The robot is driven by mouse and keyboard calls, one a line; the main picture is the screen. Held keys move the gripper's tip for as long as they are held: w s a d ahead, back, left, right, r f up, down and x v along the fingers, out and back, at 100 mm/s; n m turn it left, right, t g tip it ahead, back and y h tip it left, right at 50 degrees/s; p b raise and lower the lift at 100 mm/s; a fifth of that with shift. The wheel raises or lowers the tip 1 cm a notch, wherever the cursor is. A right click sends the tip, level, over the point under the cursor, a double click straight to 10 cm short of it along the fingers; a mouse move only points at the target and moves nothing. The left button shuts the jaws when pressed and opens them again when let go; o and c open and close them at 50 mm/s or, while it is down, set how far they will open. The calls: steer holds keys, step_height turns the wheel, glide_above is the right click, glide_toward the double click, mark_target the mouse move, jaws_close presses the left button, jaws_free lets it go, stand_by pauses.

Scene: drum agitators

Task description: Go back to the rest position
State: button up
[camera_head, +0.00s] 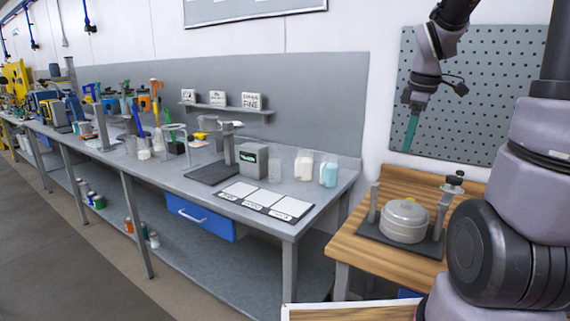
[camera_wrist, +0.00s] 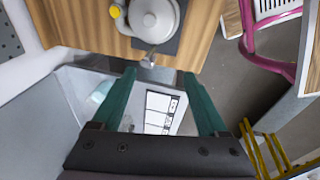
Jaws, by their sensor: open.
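My gripper (camera_head: 411,132) is raised in the air in front of the grey pegboard, at the right in the head view. In the wrist view my gripper (camera_wrist: 160,80) shows two green fingers spread wide apart, with nothing between them. Below it, a round grey lidded pot (camera_head: 404,221) sits on a dark base between two uprights on a wooden table. The pot (camera_wrist: 154,18) also shows at the top of the wrist view, apart from the fingers.
A long grey bench (camera_head: 297,226) with a blue drawer (camera_head: 200,218) runs to the left, crowded with lab items. A white three-panel mat (camera_head: 266,200) lies near its end. The wooden table (camera_head: 380,256) adjoins it. A pink chair (camera_wrist: 268,50) stands at the right in the wrist view.

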steer(key=s+a+r+m+t+y, duration=0.1)
steer(key=s+a+r+m+t, duration=0.1)
steer(key=s+a+r+m, duration=0.2)
steer(key=s+a+r+m+t, duration=0.2)
steer(key=s+a+r+m, duration=0.2)
steer(key=s+m, duration=0.6)
steer(key=shift+s+r+m+t+y, duration=0.25)
steer(key=shift+r+m+t+y, duration=0.15)
steer(key=shift+r+m, duration=0.5)
steer(key=shift+f, duration=0.15)
